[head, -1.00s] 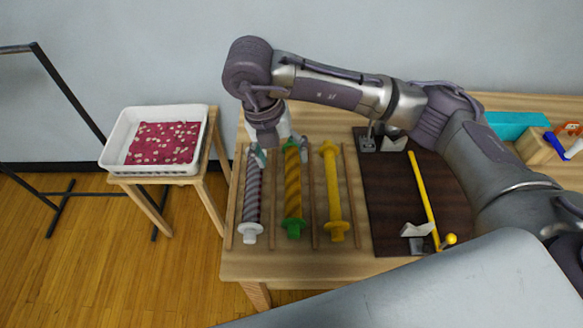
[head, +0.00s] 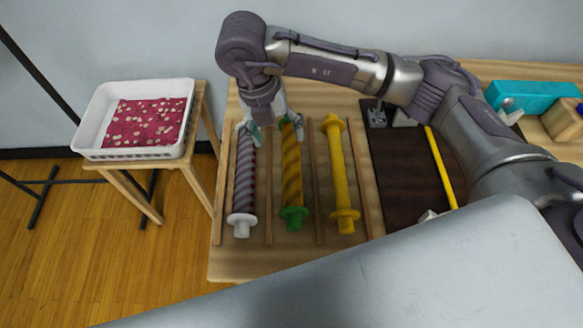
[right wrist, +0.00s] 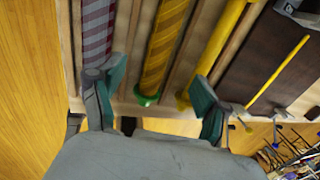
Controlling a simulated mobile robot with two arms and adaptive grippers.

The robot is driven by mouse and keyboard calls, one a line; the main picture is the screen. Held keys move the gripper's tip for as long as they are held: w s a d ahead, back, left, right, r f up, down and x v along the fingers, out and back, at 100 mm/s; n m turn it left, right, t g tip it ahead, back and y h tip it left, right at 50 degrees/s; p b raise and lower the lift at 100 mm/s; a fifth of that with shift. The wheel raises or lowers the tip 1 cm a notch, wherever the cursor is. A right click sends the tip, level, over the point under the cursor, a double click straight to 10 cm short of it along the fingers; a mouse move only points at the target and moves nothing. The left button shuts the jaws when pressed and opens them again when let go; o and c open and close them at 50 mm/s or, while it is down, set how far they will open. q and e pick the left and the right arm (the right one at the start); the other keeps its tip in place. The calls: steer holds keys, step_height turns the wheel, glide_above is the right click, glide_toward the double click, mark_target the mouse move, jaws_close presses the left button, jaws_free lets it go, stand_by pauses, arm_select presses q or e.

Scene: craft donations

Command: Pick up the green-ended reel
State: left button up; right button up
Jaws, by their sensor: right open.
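The green-ended reel (head: 291,175) has yellow-gold striped winding and green ends. It lies lengthwise on the table between a white-ended reel (head: 244,180) with grey and dark red stripes and an all-yellow reel (head: 338,175). My right gripper (head: 277,130) is open over the far ends of the white-ended and green-ended reels. In the right wrist view the green-ended reel (right wrist: 164,45) runs between the two spread fingers and beyond them, with nothing gripped. Contact with the reels cannot be told. My left gripper is not in view.
Thin wooden strips (head: 315,190) separate the reels. A dark board (head: 400,180) with a yellow rod (head: 441,165) lies to the right. A turquoise box (head: 535,97) stands farther right. A white tray (head: 92,125) with red spotted cloth sits on a small stand at left.

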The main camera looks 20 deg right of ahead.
mark_target(290, 161)
steer(key=f, duration=0.2)
steer(key=d+f, duration=0.1)
steer(key=f, duration=0.2)
steer(key=f+p, duration=0.1)
steer(key=f, duration=0.2)
steer(key=shift+s+d, duration=0.25)
steer(key=shift+d, duration=0.1)
steer(key=f, duration=0.2)
steer(key=d+f+p, duration=0.1)
steer(key=f, duration=0.1)
steer(key=shift+w+f, duration=0.1)
steer(key=shift+f, duration=0.1)
steer(key=shift+d+f+p, duration=0.1)
steer(key=shift+f+p, duration=0.2)
steer(key=shift+f, duration=0.2)
steer(key=c, duration=1.3)
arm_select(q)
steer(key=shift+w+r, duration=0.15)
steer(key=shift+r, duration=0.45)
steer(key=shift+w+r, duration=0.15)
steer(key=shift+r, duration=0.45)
arm_select(e)
steer(key=shift+c, duration=0.4)
steer(key=shift+r, duration=0.15)
